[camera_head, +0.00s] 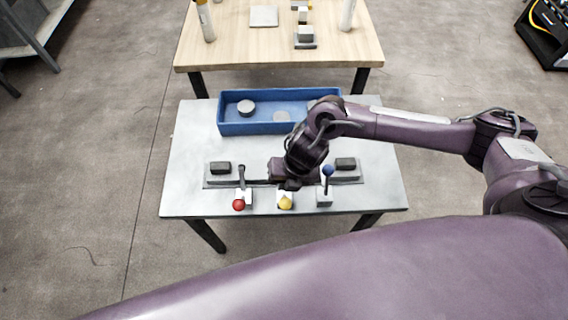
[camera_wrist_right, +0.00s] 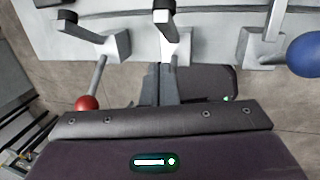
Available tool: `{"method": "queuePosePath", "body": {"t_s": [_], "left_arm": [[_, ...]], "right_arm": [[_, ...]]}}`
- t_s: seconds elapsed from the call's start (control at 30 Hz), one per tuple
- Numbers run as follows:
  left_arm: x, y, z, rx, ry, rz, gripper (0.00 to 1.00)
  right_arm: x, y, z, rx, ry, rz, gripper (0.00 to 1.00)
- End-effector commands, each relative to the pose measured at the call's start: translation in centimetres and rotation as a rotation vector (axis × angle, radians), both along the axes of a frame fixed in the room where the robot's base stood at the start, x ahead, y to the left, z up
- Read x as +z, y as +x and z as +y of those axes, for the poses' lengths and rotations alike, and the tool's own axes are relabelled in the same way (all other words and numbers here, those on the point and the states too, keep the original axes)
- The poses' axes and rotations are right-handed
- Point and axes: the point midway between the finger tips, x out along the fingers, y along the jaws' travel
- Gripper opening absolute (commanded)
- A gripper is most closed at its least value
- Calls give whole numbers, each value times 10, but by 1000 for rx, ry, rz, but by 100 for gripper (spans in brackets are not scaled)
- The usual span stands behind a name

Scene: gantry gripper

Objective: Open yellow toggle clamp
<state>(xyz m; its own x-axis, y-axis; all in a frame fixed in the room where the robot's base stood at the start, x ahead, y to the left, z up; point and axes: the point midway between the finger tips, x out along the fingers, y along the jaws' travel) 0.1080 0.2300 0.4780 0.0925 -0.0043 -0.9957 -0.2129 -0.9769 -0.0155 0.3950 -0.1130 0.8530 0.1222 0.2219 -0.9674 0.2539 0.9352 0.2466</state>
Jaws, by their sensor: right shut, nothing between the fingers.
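The yellow toggle clamp's ball knob (camera_head: 286,203) sits at the front of the grey table, in the middle of three clamps, and its lever looks lowered toward the front edge. Its grey body (camera_wrist_right: 174,42) shows in the right wrist view; there the yellow knob is hidden behind my gripper. My right gripper (camera_head: 289,184) is just behind and above the yellow knob, pointing down. In the right wrist view its fingers (camera_wrist_right: 158,84) are shut together with nothing between them, close to the clamp body. I cannot tell whether they touch the lever. My left gripper is out of view.
The red-knobbed clamp (camera_head: 239,204) stands to the left with its lever lowered. The blue-knobbed clamp (camera_head: 327,171) stands to the right with its lever upright. A blue bin (camera_head: 232,128) lies behind. Dark blocks (camera_head: 220,168) sit on the fixture strip.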

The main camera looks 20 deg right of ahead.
Motion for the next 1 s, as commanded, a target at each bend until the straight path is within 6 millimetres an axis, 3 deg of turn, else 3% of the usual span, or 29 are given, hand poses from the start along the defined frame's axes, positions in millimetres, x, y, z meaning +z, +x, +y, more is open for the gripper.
{"method": "queuePosePath", "body": {"t_s": [0.43, 0.83, 1.0], "left_arm": [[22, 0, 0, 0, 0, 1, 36], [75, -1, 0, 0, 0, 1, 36], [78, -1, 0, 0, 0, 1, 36]], "right_arm": [[27, 10, -3, 1, 0, 0, 0], [86, 7, -2, 0, 1, -1, 0], [91, 6, -2, 1, 0, 0, 0]]}}
